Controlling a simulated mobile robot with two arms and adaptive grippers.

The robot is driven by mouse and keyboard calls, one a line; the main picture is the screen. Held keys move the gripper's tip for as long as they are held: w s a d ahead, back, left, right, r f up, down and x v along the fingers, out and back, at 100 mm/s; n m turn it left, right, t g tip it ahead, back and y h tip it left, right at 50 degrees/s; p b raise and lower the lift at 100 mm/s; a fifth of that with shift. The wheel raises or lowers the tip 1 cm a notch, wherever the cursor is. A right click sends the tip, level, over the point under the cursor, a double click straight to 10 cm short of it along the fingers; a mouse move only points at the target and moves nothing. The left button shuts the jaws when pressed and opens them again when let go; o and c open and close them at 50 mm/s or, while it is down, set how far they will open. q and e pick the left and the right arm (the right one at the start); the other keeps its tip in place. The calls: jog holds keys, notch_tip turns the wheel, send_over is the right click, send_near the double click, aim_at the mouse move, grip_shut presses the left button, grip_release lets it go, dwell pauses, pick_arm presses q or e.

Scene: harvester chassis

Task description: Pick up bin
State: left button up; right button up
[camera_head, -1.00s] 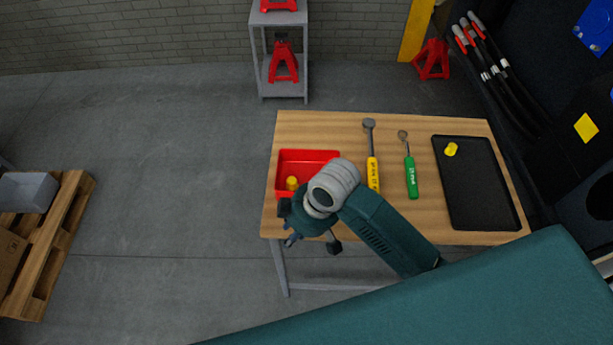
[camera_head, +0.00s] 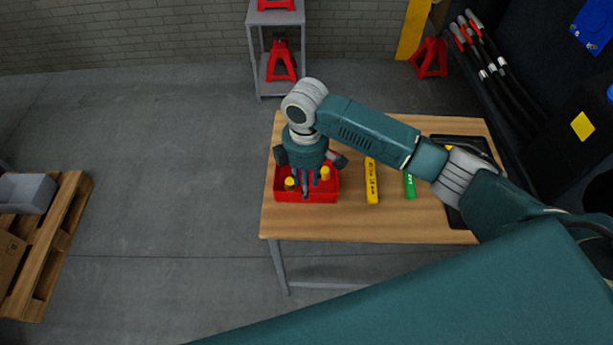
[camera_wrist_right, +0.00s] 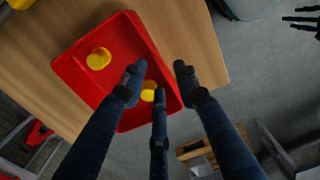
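The red bin (camera_head: 323,197) sits at the left end of the wooden table, with yellow round pieces (camera_head: 289,183) in it. My right gripper (camera_head: 305,186) points down over the bin, hiding part of it. In the right wrist view, the bin (camera_wrist_right: 148,45) lies under the spread fingers of my right gripper (camera_wrist_right: 158,80). They look open, two towards the bin's inside and one outside its right wall. Contact cannot be told. A dark spread hand, which looks like my left gripper (camera_wrist_right: 300,19), shows at that view's top right corner, away from the bin.
The table (camera_head: 410,222) also holds a yellow-handled tool (camera_head: 371,185), a green-handled tool (camera_head: 409,186) and a black tray (camera_head: 461,215), partly behind my right arm. A wooden pallet (camera_head: 62,230) stands at the left. The floor between is clear.

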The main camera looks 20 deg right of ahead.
aim_at(306, 202)
jog(key=shift+f+p, duration=0.35)
jog(key=shift+f, duration=0.3)
notch_tip(306, 202, down, 4)
jog(key=shift+w+f+p, duration=0.1)
jog(key=shift+f+p, duration=0.05)
jog(key=shift+p, duration=0.35)
grip_shut()
